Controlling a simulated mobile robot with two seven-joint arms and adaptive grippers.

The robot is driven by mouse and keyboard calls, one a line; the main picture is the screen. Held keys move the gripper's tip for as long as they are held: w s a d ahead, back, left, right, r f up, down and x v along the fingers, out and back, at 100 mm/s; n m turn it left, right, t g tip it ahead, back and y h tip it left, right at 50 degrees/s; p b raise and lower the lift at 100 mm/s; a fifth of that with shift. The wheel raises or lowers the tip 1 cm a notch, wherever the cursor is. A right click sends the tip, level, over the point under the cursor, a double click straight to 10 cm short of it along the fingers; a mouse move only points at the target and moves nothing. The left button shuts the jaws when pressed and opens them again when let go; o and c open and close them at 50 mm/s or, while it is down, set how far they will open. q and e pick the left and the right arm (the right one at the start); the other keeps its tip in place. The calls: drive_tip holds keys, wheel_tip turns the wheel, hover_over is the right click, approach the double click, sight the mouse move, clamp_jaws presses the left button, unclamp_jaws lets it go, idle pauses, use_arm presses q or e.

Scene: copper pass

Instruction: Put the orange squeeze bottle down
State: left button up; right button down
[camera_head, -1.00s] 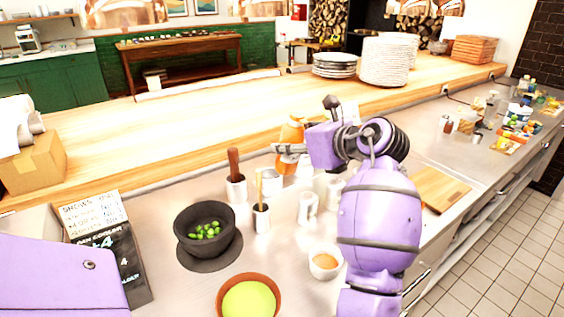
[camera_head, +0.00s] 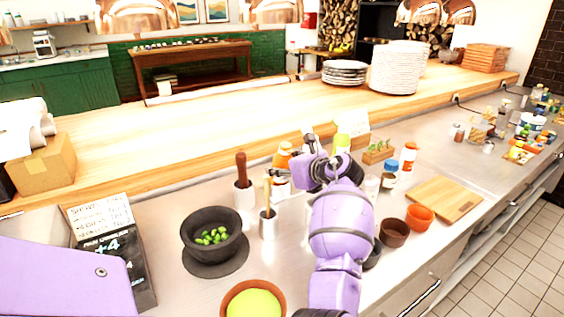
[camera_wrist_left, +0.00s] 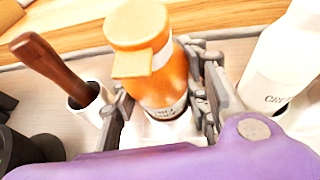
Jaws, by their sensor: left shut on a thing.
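The orange squeeze bottle (camera_head: 282,157) is upright at the back of the steel counter, close to the wooden ledge. It is partly hidden behind my left gripper (camera_head: 283,173) in the head view. In the left wrist view the bottle (camera_wrist_left: 160,72) stands between the fingers of my left gripper (camera_wrist_left: 165,102), which is shut on it. Its orange cap faces the camera, and a label shows low on its body. I cannot tell whether its base touches the surface below. My right gripper is not in view.
A dark mortar (camera_head: 212,244) holds green pieces. A white bottle (camera_wrist_left: 285,55) is close on the right in the wrist view. A cutting board (camera_head: 445,198) lies further right.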

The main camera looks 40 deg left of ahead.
use_arm(q)
drive_tip(key=shift+a, duration=0.1)
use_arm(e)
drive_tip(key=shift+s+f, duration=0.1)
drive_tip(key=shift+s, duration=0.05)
use_arm(q)
drive_tip(key=o, duration=1.5)
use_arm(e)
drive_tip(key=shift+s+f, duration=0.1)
use_arm(q)
drive_tip(key=shift+f, duration=0.15)
drive_tip(key=shift+f+b, duration=0.45)
drive_tip(key=shift+b, duration=0.5)
drive_tip(key=v, duration=0.8)
drive_tip(key=shift+p, duration=0.35)
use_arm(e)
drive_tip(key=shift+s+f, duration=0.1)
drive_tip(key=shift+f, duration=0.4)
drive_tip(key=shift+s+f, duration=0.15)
